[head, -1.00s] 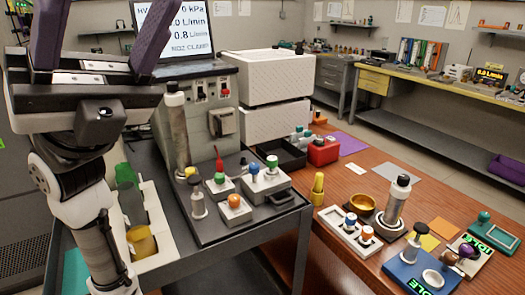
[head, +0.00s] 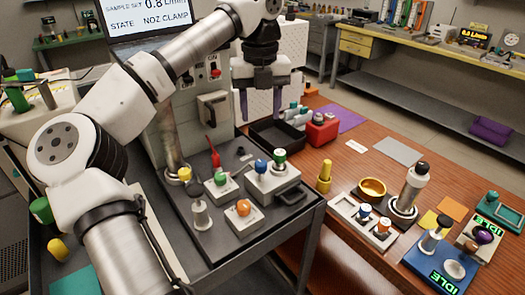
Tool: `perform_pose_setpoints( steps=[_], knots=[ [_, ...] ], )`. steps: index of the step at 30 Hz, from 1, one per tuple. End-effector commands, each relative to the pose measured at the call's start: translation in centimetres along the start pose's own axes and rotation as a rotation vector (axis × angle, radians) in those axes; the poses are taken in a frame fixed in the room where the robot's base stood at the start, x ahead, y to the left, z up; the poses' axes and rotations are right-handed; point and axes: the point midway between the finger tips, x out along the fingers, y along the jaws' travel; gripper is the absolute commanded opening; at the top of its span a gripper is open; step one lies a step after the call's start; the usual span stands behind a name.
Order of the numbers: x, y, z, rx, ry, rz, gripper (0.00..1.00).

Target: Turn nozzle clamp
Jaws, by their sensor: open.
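My gripper (head: 262,104) points down at the upper middle, its two purple fingers apart and nothing between them. It hangs above and behind the dark cart tray, in front of the white boxes. No part is labelled as the nozzle clamp. A red lever (head: 213,152) stands tilted on the tray, below and left of my gripper. Near it are a green knob (head: 221,178), an orange knob (head: 243,207) and a grey block (head: 273,186) with blue and green knobs. A tall metal cylinder (head: 170,140) stands left of the lever.
A grey machine (head: 213,108) with a handle stands behind the tray. A black bin (head: 275,134) and a red box (head: 322,129) lie to the right. The wooden table (head: 345,172) holds a yellow bottle (head: 324,176), a brass bowl (head: 372,187) and a blue "IDLE" base (head: 436,262).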

Motion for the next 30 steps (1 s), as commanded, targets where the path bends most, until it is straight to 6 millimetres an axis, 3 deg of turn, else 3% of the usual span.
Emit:
perform_pose_setpoints(
  steps=[5,21,30],
  knots=[
    [1.7,0.3,0.1,-0.006,0.004,0.009,0.51],
    [11.9,0.1,-0.1,-0.001,0.003,0.003,0.51],
    [13.8,0.1,-0.1,0.000,0.002,0.004,0.51]
  ],
)
